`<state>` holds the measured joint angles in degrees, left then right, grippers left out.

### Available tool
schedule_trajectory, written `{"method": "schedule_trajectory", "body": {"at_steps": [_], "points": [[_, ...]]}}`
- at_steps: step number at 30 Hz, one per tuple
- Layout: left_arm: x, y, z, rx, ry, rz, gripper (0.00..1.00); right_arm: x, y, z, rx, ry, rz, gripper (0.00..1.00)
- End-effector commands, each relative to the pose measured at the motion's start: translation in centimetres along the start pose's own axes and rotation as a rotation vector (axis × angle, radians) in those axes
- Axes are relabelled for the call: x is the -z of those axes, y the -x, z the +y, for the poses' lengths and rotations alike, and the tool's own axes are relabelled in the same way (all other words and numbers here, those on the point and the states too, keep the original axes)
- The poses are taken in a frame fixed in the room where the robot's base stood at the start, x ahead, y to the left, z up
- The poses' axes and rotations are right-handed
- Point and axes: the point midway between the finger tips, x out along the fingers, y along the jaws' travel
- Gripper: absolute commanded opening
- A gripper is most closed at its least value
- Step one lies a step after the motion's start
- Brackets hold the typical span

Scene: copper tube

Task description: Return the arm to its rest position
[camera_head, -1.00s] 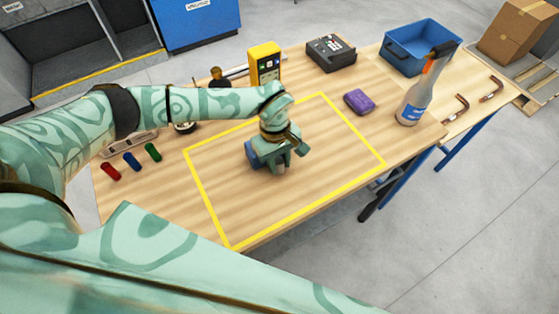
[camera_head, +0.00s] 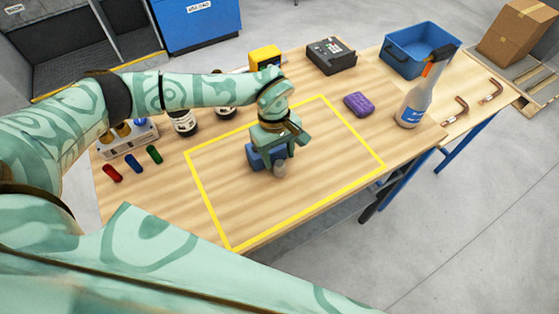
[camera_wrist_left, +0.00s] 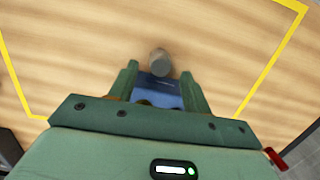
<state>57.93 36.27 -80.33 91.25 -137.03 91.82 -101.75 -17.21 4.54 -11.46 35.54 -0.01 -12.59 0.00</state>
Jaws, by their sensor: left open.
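My left arm comes in from the left, and its gripper (camera_head: 268,153) is over the yellow-outlined area (camera_head: 316,196) of the wooden table. The left gripper is open. A blue object with a short grey cylinder (camera_head: 279,168) is under and beside the gripper, partly hidden by it. In the left wrist view, the fingers (camera_wrist_left: 160,84) stand apart on either side of the blue part (camera_wrist_left: 158,90), and the grey cylinder (camera_wrist_left: 159,62) is just beyond the fingertips. Contact with the fingers cannot be told. My right gripper is not in view.
A purple sponge (camera_head: 358,104), spray bottle (camera_head: 412,104), blue bin (camera_head: 390,52) and bent copper tubes (camera_head: 461,109) are to the right. The right part of the outlined area is clear.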

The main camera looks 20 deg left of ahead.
Motion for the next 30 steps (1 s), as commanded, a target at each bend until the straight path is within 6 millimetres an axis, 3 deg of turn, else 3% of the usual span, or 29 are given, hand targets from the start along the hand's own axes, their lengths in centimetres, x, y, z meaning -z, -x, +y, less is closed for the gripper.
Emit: {"method": "schedule_trajectory", "body": {"at_steps": [3,9,21,23,30], "points": [[0.1,3.2,0.1,-0.004,-0.001,0.004,0.49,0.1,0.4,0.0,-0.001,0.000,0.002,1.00],[0.0,6.8,0.0,-0.001,0.000,0.002,0.49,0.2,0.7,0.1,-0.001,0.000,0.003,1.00],[-0.1,8.3,0.0,0.000,0.000,0.000,0.49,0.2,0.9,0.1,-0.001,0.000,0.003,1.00],[-0.2,9.0,0.0,-0.002,0.000,0.002,0.49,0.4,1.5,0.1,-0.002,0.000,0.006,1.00],[-1.0,14.5,-0.1,-0.015,-0.002,0.012,0.49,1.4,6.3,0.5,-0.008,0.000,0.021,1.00]]}}
